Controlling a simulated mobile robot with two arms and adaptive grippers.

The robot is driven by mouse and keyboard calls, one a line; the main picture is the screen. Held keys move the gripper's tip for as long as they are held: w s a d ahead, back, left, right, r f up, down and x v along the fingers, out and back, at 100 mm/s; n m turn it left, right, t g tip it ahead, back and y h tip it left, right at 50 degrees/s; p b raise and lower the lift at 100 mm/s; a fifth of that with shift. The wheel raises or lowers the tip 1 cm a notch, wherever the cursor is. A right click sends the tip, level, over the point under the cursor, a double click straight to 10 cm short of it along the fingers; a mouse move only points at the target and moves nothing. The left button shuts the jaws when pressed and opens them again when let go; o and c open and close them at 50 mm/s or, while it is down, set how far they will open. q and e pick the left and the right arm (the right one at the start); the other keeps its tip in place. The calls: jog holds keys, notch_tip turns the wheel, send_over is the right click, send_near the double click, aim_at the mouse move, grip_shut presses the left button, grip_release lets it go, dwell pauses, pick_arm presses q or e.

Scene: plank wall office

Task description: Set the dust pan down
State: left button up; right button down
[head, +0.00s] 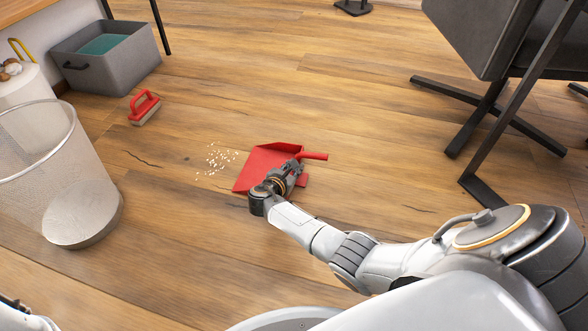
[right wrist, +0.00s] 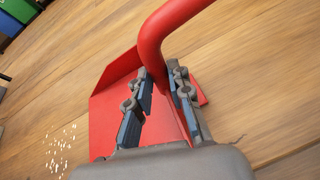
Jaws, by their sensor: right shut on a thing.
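The red dust pan (head: 262,166) is at the floor in the middle of the head view, its handle (head: 314,156) pointing right. Its wide mouth faces left toward scattered pale crumbs (head: 221,157). My right gripper (head: 297,170) is at the pan's handle side and is shut on it. In the right wrist view the fingers (right wrist: 160,82) are around the red dust pan (right wrist: 112,108), with its curved handle rising between and above them. I cannot tell whether the pan touches the floor. My left gripper is not in view; only a bit of that arm shows at the bottom left.
A red-handled brush (head: 145,107) lies on the floor at the left. A mesh bin (head: 62,180) and a grey box (head: 105,58) stand farther left. Chair and table legs (head: 490,120) are at the right. The wooden floor behind the pan is clear.

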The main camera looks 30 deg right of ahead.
jog(key=c, duration=1.7)
grip_release()
jog(key=shift+f, duration=0.15)
jog(key=o, duration=0.5)
